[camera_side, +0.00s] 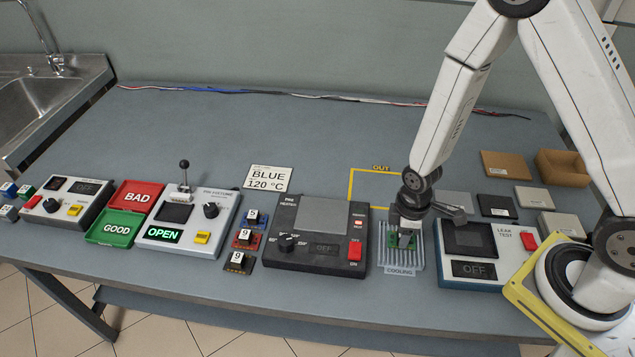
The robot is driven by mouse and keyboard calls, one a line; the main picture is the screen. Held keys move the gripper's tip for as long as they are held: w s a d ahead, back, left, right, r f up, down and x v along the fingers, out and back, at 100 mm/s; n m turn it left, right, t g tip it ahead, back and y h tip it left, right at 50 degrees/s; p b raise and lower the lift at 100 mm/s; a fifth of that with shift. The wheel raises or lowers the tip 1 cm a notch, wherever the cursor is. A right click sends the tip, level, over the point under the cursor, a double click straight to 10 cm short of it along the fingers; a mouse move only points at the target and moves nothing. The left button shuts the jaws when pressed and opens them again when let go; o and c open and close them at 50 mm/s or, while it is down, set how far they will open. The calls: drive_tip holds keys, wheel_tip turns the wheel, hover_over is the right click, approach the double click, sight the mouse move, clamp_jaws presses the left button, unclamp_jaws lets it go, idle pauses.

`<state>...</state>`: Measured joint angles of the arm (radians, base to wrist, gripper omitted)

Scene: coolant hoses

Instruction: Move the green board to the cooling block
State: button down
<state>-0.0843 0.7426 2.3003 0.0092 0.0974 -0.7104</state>
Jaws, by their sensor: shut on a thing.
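My gripper (404,238) points down over the cooling block (402,264), a ribbed grey metal block with a "COOLING" label at its front. My gripper is shut on the green board (393,240), which shows only in part below the fingers. The board is at the upper part of the cooling block. I cannot tell whether it touches the ribs or hangs just above them.
The black preheater (318,245) stands close to the left of the cooling block. The leak tester (485,255) stands close to its right. Several small boards with numbered tags (243,238) lie left of the preheater. A yellow "OUT" outline (352,185) marks the table behind.

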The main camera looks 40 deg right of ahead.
drive_tip(key=shift+f, duration=0.15)
drive_tip(key=shift+c, duration=1.5)
unclamp_jaws()
wheel_tip(320, 180, up, 12)
drive_tip(key=shift+r, duration=0.2)
